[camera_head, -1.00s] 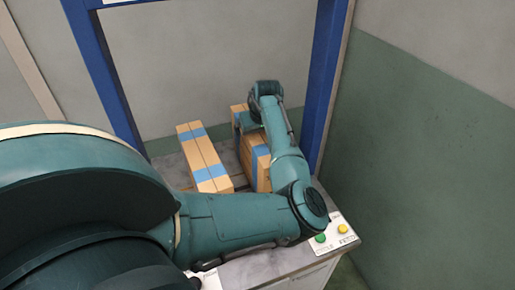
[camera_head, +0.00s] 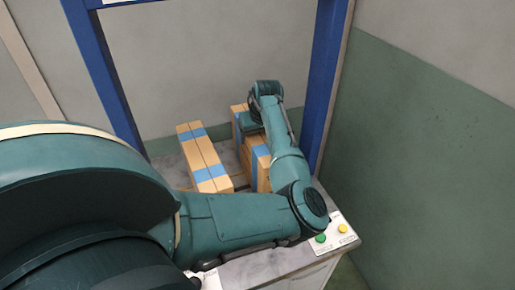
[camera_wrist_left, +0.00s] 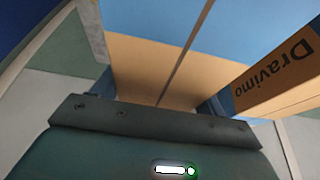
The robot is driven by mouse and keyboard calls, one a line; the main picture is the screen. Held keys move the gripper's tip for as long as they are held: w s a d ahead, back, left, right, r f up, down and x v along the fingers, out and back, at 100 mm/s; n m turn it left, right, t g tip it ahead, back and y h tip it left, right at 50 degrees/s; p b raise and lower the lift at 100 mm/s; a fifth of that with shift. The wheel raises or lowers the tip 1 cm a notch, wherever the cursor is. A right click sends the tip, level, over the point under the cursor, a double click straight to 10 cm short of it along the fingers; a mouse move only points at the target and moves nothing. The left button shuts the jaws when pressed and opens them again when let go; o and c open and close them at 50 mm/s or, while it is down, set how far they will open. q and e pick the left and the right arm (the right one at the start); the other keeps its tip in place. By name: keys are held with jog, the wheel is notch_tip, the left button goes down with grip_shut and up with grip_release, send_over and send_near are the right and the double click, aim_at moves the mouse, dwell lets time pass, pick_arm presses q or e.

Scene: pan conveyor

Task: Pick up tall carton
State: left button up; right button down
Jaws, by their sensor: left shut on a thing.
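A tall tan carton with blue tape (camera_head: 238,125) stands at the back right of the conveyor top in the head view. My left gripper (camera_head: 247,122) is at its upper part, coming from the right. In the left wrist view the carton's tan face with a centre seam (camera_wrist_left: 150,68) lies between the fingers, and the left gripper (camera_wrist_left: 157,95) is shut on it. The arm hides much of the carton in the head view. Its base is hidden, so I cannot tell whether it is lifted. My right gripper is not in view.
Another taped carton (camera_head: 259,165) is close in front of the held one. A carton lettered "Dravimo" (camera_wrist_left: 280,75) is close on the right in the wrist view. A blue frame post (camera_head: 325,80) stands at right.

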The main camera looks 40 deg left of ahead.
pick_arm(q)
jog(key=shift+c, duration=1.4)
jog(key=shift+r, duration=0.1)
jog(key=shift+r, duration=0.1)
